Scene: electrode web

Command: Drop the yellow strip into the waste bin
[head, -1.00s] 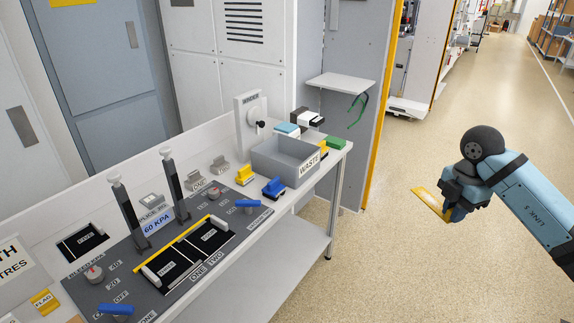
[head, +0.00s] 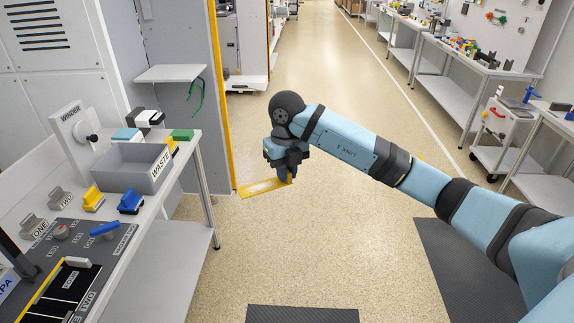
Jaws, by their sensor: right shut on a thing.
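My right gripper (head: 288,172) is shut on the yellow strip (head: 260,187), a flat thin piece that sticks out to the left of the jaws. It is held in the air over the open floor, to the right of the bench. The waste bin (head: 148,182) is a grey open-topped box labelled WASTE on the bench at the left. The strip is apart from the bin. My left gripper is not in view.
A grey panel with a yellow edge (head: 219,90) stands behind.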

